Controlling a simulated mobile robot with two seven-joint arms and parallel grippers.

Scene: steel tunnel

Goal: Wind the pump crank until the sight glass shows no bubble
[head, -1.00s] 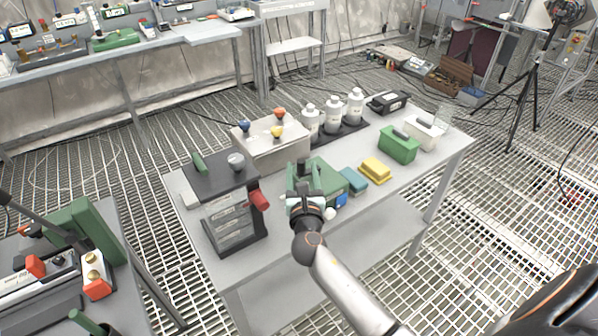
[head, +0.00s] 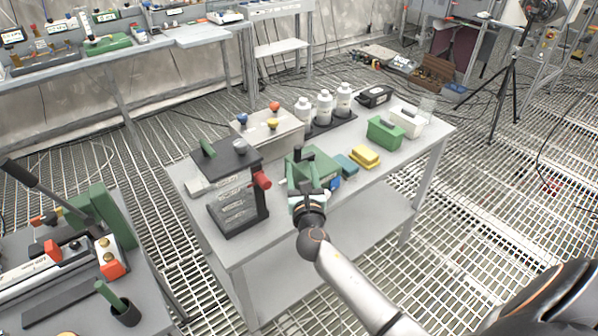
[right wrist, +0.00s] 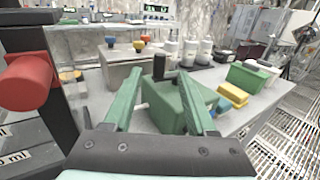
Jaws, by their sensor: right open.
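A dark grey unit (head: 236,160) stands upright at the table's left end. It has a red cylindrical handle (head: 262,180) on its right side and strips marked in ml on its front. The handle shows large at the left of the right wrist view (right wrist: 28,82). I cannot tell for sure which part is the pump crank, and no sight glass or bubble can be made out. My right gripper (head: 308,188) is open and empty, to the right of the handle. Its green fingers (right wrist: 160,104) point toward a green housing (right wrist: 172,106) with a dark upright post (right wrist: 159,68).
The table (head: 290,212) also holds a beige box (head: 285,138) with coloured knobs, white bottles (head: 324,106), a yellow block (head: 365,156) and a green case (head: 384,133). A second bench (head: 150,312) with a lever device stands at left.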

